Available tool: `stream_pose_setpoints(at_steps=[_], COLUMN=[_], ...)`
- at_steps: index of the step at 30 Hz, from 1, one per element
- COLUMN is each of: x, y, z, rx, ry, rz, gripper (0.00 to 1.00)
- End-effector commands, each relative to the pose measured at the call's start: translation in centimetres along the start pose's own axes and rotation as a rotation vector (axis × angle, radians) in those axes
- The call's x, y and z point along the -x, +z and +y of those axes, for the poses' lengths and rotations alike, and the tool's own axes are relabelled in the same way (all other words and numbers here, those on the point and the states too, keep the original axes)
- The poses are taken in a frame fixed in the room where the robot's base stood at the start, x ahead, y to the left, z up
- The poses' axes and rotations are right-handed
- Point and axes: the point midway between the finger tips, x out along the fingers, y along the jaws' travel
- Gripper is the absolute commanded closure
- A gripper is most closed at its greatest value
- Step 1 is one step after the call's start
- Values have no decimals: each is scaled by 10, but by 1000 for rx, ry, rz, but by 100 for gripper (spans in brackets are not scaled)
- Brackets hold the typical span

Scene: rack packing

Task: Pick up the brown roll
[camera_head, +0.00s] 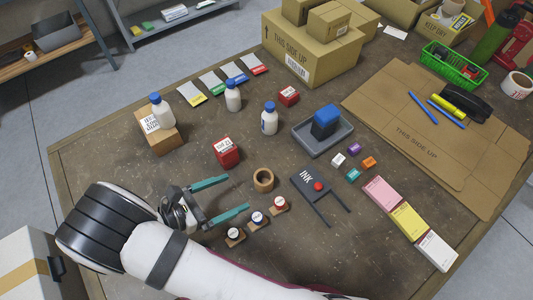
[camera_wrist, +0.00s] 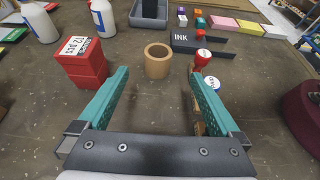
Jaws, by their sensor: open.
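The brown roll (camera_head: 263,180) stands upright on the table, a short ring with an open hole on top. It also shows in the wrist view (camera_wrist: 158,62), ahead of and between my fingers. My gripper (camera_head: 238,194) has teal fingers spread wide and empty, pointing at the roll. In the wrist view my gripper (camera_wrist: 160,82) has one finger to the left and one to the right, with the roll a little beyond the tips. Nothing hides the roll.
Red boxes (camera_wrist: 82,62) stand left of the roll, close to my left finger. Small stamps (camera_head: 257,219) stand close by my other finger. An ink pad (camera_head: 313,184) lies right of the roll. Bottles (camera_head: 269,118) and a grey tray (camera_head: 322,137) are farther back.

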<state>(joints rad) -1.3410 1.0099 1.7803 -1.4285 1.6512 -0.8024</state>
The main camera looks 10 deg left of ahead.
Motion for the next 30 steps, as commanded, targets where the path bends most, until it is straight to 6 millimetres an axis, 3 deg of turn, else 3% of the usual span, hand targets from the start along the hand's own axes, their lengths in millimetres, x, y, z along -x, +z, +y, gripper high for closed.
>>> stream_pose_setpoints(at_steps=[6, 18, 21, 27, 30], x=[-64, -133, -144, -145, -145], y=[1, 1, 1, 1, 1], z=[-2, 3, 3, 3, 3], rx=[-1, -5, -4, -5, -5], ry=[-10, -11, -9, -7, -7], rz=[1, 3, 4, 4, 4], gripper=[1, 1, 1, 1, 17])
